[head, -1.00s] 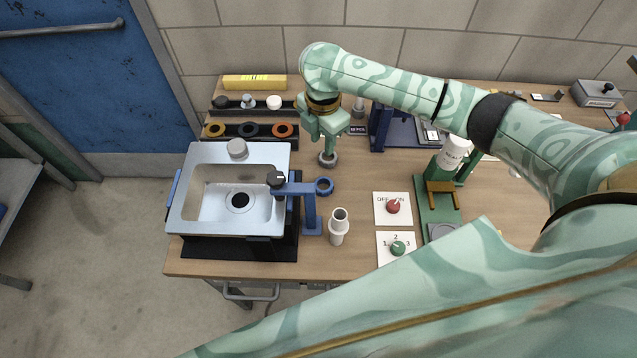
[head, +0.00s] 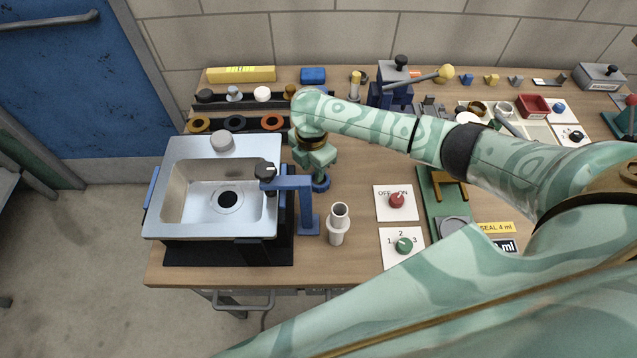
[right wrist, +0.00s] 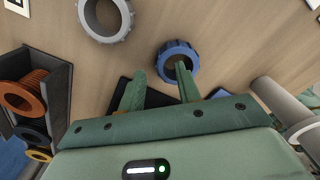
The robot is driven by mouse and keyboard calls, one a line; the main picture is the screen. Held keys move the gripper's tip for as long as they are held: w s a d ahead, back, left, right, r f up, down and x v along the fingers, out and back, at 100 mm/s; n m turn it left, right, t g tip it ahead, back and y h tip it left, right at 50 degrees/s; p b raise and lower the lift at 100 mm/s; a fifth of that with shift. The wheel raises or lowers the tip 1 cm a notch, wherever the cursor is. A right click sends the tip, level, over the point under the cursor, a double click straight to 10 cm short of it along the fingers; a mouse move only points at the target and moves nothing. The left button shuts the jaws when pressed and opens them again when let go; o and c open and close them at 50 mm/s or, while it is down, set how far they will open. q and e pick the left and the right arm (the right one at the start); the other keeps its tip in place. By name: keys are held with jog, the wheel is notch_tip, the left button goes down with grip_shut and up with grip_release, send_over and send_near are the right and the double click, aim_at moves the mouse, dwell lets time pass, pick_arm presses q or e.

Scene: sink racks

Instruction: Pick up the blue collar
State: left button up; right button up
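The blue collar (right wrist: 178,62), a ring with a ridged rim, shows near the middle of the right wrist view, apparently on the wooden table. In the head view the blue collar (head: 321,184) is just below my right gripper, beside the blue bracket, and partly covered. My right gripper (head: 318,167) points down, close above the collar. In the right wrist view my right gripper (right wrist: 159,72) is open and empty; one fingertip overlaps the collar's hole and the other is left of the ring. I cannot tell whether that fingertip is inside the hole. My left gripper is not in view.
A grey ring (right wrist: 105,18) lies near the collar. The blue bracket (head: 306,210) and steel sink (head: 222,150) stand left. A white fitting (head: 339,225) stands in front. A black rack with coloured rings (head: 235,123) is behind left. Switch panels (head: 397,203) lie right.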

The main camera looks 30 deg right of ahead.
notch_tip(320, 180, down, 2)
jog(key=shift+f, duration=0.1)
jog(key=shift+r, duration=0.2)
jog(key=shift+c, duration=0.6)
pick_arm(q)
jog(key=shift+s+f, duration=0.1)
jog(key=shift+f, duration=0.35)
pick_arm(e)
grip_shut()
